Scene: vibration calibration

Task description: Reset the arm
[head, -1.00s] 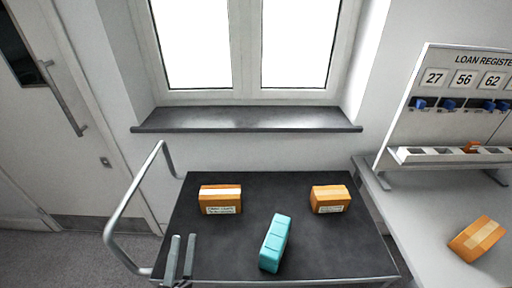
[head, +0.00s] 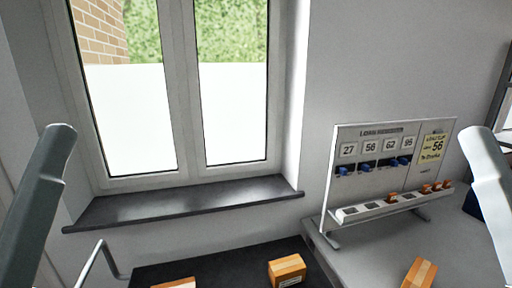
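A grey link of my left arm stands at the left edge of the head view, and a link of my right arm stands at the right edge. Neither gripper's fingers show, so I cannot see what they hold. Two orange-brown boxes show at the bottom: one (head: 287,270) on the dark cart top (head: 225,264), the other (head: 174,284) mostly cut off by the frame edge. A third orange box (head: 419,273) lies on the grey table (head: 370,262) at the right.
A loan register board (head: 376,148) stands on the grey table, with numbered cards, blue items on hooks, a yellow note (head: 432,148) and a white slotted tray (head: 378,208) holding small orange pieces. A dark sill (head: 185,203) juts below the window. A cart rail (head: 100,256) rises at lower left.

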